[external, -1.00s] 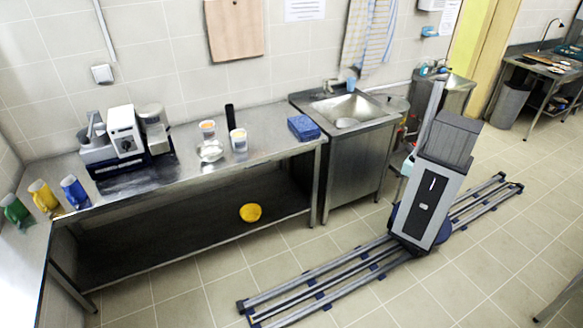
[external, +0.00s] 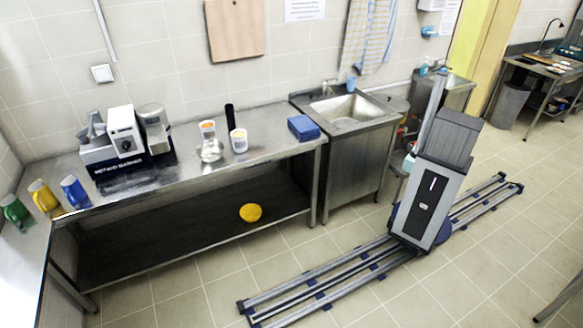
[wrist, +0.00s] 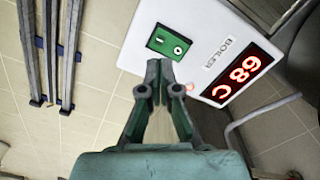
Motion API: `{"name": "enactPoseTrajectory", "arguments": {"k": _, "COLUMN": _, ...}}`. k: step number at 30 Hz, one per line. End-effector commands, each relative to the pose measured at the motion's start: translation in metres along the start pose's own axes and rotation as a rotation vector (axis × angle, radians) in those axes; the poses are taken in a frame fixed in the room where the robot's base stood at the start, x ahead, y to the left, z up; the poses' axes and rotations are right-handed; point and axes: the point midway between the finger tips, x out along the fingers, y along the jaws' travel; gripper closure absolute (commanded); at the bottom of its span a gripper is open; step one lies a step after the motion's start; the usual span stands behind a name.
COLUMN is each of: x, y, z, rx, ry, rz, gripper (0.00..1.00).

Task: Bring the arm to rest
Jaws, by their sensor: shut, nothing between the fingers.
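My gripper (wrist: 158,72) shows in the wrist view with its two grey-green fingers together at the tips and nothing between them. The white boiler box (wrist: 150,22) lies beyond the fingertips, with a green switch panel and a red display reading 68 C, upside down in this view. I cannot tell whether the fingertips touch it. In the external view my column stands on the floor rails and hides most of the arm; the gripper cannot be made out there.
The floor rails (external: 330,290) run across open tiles. A steel sink unit (external: 355,165) stands left of my column. The steel counter (external: 190,185) holds a machine (external: 125,145), cups (external: 239,141), a blue box (external: 303,127) and coloured jugs (external: 75,192). A yellow bowl (external: 250,213) is below.

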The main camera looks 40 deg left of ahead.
Motion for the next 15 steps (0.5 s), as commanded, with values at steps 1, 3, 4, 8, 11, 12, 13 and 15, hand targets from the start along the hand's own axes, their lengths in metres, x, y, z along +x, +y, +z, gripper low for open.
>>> {"name": "enactPoseTrajectory", "arguments": {"k": 1, "x": 0.0, "y": 0.0, "z": 0.0, "rx": 0.0, "ry": 0.0, "rz": 0.0, "gripper": 1.0}}
{"name": "enactPoseTrajectory", "arguments": {"k": 3, "x": 0.0, "y": 0.0, "z": -0.001, "rx": -0.013, "ry": 0.002, "rz": 0.0, "gripper": 1.0}}
{"name": "enactPoseTrajectory", "arguments": {"k": 4, "x": 0.0, "y": 0.0, "z": -0.001, "rx": -0.025, "ry": 0.006, "rz": -0.001, "gripper": 1.0}}
{"name": "enactPoseTrajectory", "arguments": {"k": 8, "x": 0.013, "y": 0.008, "z": 0.027, "rx": -0.067, "ry": -0.015, "rz": 0.002, "gripper": 1.0}}
{"name": "enactPoseTrajectory", "arguments": {"k": 11, "x": 0.03, "y": 0.024, "z": 0.057, "rx": -0.072, "ry": -0.061, "rz": 0.007, "gripper": 1.0}}
{"name": "enactPoseTrajectory", "arguments": {"k": 12, "x": 0.038, "y": 0.031, "z": 0.071, "rx": -0.072, "ry": -0.082, "rz": 0.009, "gripper": 1.0}}
{"name": "enactPoseTrajectory", "arguments": {"k": 13, "x": 0.043, "y": 0.037, "z": 0.083, "rx": -0.07, "ry": -0.1, "rz": 0.01, "gripper": 1.0}}
{"name": "enactPoseTrajectory", "arguments": {"k": 15, "x": 0.056, "y": 0.05, "z": 0.111, "rx": -0.065, "ry": -0.144, "rz": 0.012, "gripper": 1.0}}
